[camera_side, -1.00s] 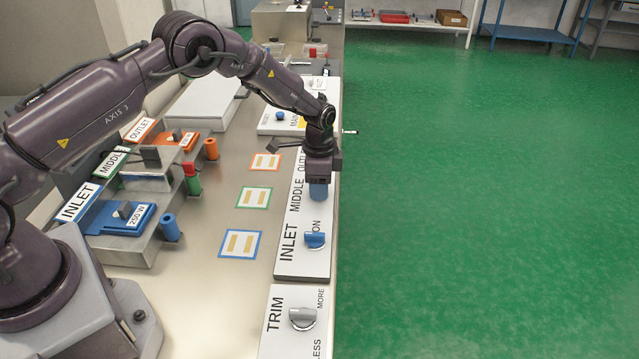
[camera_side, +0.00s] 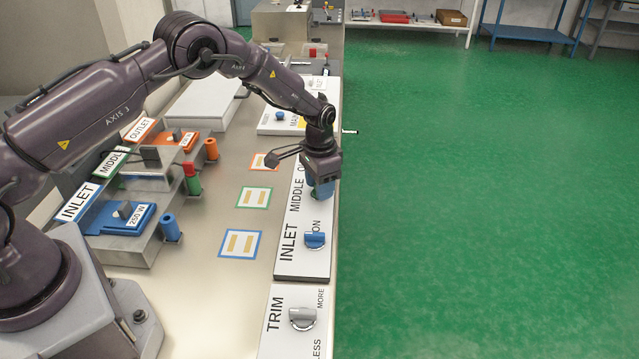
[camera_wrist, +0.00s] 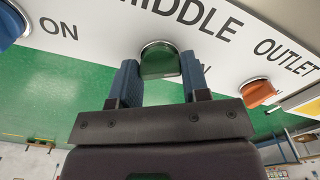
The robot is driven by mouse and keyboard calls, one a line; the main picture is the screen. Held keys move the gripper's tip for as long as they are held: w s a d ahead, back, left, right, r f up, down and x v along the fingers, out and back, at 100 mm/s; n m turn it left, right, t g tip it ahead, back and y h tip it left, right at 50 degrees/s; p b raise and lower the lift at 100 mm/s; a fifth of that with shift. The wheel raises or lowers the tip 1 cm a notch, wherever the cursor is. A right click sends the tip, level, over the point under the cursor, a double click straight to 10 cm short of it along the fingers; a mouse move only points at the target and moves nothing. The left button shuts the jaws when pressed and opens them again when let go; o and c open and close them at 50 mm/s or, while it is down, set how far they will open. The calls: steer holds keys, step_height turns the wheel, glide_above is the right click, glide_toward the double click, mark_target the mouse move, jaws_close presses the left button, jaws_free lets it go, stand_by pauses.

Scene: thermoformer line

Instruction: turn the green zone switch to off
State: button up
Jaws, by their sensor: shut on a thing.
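The green zone switch (camera_wrist: 159,60) is a round knob under the word MIDDLE on the white panel (camera_side: 290,262). In the wrist view it sits between the two blue fingers of my gripper (camera_wrist: 158,78), one on each side. In the side view my gripper (camera_side: 322,188) is at the MIDDLE label and hides the green switch. My gripper is shut on the switch and tilted round. The exact position of the pointer and the switch's own ON mark are mostly hidden.
On the same panel, the blue INLET switch (camera_side: 314,240) is nearer the camera, with ON beside it. The orange OUTLET switch (camera_wrist: 258,93) is on the other side. A grey TRIM knob (camera_side: 302,318) is closer. Coloured modules (camera_side: 128,216) stand left.

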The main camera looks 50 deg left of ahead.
steer(key=n, duration=1.1)
steer(key=shift+n, duration=0.3)
stand_by(0.4)
steer(key=o, duration=0.9)
step_height(320, 180, up, 13)
steer(key=shift+r, duration=0.1)
